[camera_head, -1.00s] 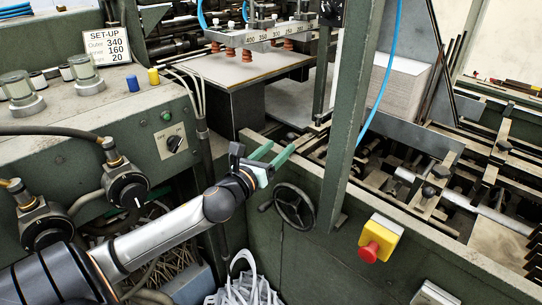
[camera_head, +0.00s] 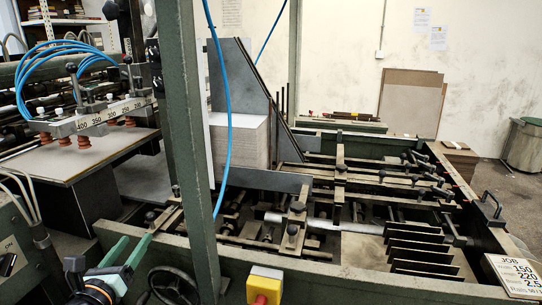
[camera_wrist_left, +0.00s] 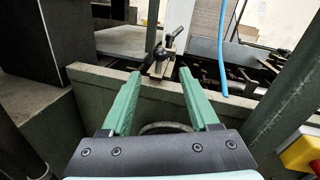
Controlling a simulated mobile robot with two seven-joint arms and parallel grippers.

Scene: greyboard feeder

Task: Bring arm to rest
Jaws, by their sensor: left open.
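My left gripper (camera_head: 127,252) is at the lower left of the head view, in front of the machine's green front wall. Its two green fingers also show in the left wrist view (camera_wrist_left: 160,100), spread apart with nothing between them. In the wrist view they point at the front wall, with a small dark clamp (camera_wrist_left: 165,52) beyond the wall's top edge. My right gripper is not in view.
A green post (camera_head: 190,150) stands right of my left gripper. A handwheel (camera_head: 172,287) and a yellow box with a red stop button (camera_head: 264,285) are on the front wall. The suction bar (camera_head: 105,115) is at left; a board stack (camera_head: 240,140) stands behind.

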